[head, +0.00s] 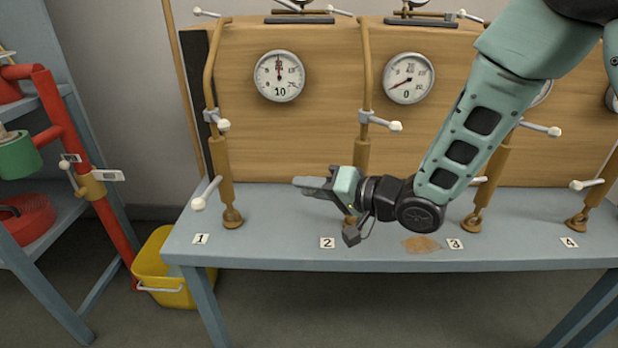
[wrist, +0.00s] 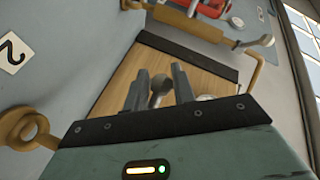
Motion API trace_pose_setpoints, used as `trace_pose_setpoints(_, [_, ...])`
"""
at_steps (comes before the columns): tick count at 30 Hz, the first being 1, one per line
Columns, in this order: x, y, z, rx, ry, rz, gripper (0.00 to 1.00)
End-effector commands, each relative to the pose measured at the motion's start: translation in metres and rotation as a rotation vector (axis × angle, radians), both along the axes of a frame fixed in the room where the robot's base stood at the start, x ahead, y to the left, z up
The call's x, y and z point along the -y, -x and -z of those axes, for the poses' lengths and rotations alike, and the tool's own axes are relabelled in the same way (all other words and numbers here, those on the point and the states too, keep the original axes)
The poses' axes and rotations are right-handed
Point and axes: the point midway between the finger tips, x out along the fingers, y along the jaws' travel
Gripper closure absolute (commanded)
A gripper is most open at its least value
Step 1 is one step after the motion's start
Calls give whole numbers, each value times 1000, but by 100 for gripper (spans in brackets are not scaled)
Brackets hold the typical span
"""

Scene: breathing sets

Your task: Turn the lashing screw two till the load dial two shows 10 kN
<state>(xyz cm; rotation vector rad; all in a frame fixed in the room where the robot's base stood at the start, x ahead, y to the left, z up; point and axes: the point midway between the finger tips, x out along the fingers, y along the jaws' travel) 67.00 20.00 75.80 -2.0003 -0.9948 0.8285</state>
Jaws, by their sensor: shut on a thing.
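Lashing screw two (head: 361,153) is a brown upright turnbuckle behind tag 2 (head: 327,243), with a white-knobbed upper lever (head: 395,126). Its lower part is partly hidden by my gripper (head: 305,184), which reaches in from the right and points left. In the wrist view my gripper (wrist: 161,92) has its two grey fingers on either side of a ball-ended lever (wrist: 159,88), shut on it. Load dial two (head: 408,78) is a round white gauge on the wooden board; its needle points to the lower left and its figure reads 0.
Dial one (head: 279,76) shows 10, with its screw (head: 222,165) to the left. Screw three (head: 489,190) and another screw (head: 592,200) stand to the right. A brown patch (head: 422,245) lies on the blue bench. A yellow bucket (head: 165,272) stands below left, near a shelf with red pipes.

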Motion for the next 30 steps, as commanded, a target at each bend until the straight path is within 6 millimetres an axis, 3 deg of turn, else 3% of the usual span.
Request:
trace_pose_setpoints(3, [5, 7, -8, 5, -4, -92, 100])
trace_pose_setpoints(15, [22, 33, -9, 7, -4, -389, 100])
trace_pose_setpoints(30, [33, 43, -5, 11, -7, -540, 100])
